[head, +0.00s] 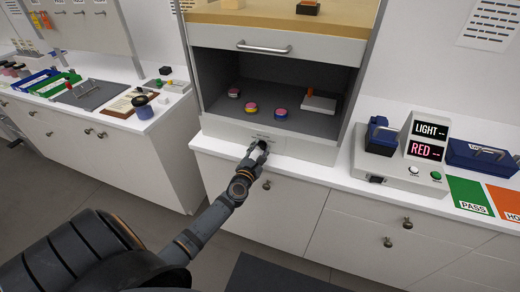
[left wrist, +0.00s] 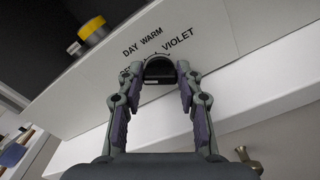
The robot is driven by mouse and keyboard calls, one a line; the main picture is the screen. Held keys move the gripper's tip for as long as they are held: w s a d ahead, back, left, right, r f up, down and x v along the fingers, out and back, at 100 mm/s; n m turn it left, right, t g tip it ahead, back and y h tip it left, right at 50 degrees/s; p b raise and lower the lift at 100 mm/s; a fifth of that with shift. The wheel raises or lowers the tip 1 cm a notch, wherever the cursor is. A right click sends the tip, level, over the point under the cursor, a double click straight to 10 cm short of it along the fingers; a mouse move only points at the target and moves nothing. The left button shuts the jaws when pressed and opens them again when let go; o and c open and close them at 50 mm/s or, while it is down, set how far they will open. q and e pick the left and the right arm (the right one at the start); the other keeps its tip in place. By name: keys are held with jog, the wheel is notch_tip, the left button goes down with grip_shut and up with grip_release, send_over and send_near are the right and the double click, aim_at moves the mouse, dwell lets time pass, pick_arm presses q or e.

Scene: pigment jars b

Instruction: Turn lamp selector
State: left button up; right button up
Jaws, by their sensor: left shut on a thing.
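The lamp selector (left wrist: 158,70) is a dark knob on the white front panel (head: 225,127) below the open light booth. Labels DAY, WARM and VIOLET curve around it in the left wrist view; another label at its left is partly hidden by a finger. My left gripper (head: 260,149) reaches the panel from the front. In the left wrist view the left gripper (left wrist: 155,80) has its two fingertips closed on either side of the knob. The knob's pointer direction cannot be told. My right gripper is not in view.
In the booth are several pigment jars (head: 251,108) and a white block (head: 319,103). To the right stand a reader (head: 401,172) showing LIGHT and RED, a blue bin (head: 480,157), and green PASS (head: 470,195) and orange mats. A tray table stands left. Drawer knobs (head: 266,184) protrude below.

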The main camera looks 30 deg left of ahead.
pick_arm(q)
jog(key=m+p, duration=0.1)
jog(key=m, duration=0.2)
jog(key=shift+d+m, duration=0.1)
jog(key=shift+m, duration=0.3)
jog(key=shift+f+m+p, duration=0.1)
jog(key=shift+m+p, duration=0.65)
jog(key=shift+m, duration=1.05)
jog(key=o, duration=1.1)
jog(key=shift+o, duration=0.2)
jog(key=shift+f, duration=0.1)
